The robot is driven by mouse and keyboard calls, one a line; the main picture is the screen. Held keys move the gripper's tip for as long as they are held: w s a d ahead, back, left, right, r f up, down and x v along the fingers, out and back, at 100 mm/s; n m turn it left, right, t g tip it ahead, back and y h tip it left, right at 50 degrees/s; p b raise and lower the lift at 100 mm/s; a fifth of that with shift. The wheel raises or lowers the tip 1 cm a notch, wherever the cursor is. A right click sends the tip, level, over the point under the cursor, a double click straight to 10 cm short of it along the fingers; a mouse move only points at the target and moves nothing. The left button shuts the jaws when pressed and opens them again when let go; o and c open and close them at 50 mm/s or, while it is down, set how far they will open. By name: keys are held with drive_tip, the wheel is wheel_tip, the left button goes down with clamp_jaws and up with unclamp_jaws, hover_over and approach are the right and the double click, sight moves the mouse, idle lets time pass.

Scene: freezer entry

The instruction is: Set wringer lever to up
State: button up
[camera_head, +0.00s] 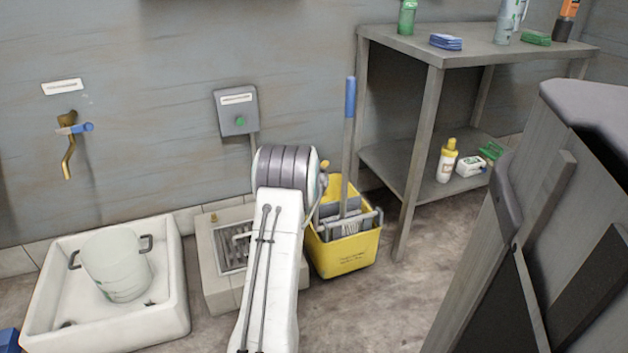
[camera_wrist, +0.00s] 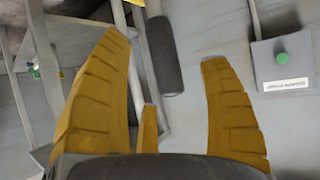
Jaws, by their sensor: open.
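The yellow mop bucket (camera_head: 345,252) stands on the floor right of my arm, with a grey wringer (camera_head: 345,222) on top and a mop (camera_head: 349,125) upright in it. My arm hides part of the bucket's left side, and I cannot make out the wringer lever clearly in the head view. In the wrist view my gripper (camera_wrist: 162,45) is open, its two yellow fingers apart. A dark grey rounded grip (camera_wrist: 166,58), probably the lever's end, shows between and beyond the fingers. I cannot tell how far off it is. Nothing is seen held.
A grey wall box (camera_head: 237,112) with a green button is behind my arm and also in the wrist view (camera_wrist: 283,65). A metal shelf table (camera_head: 410,45) stands right of the bucket. A white basin (camera_head: 175,315) holding a pale bucket (camera_head: 117,265) is at left.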

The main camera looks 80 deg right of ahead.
drive_tip(key=w+v, duration=0.1)
drive_tip(key=v, duration=0.5)
drive_tip(key=shift+s+a, duration=0.25)
drive_tip(key=shift+s, duration=0.25)
drive_tip(key=shift+r, duration=0.15)
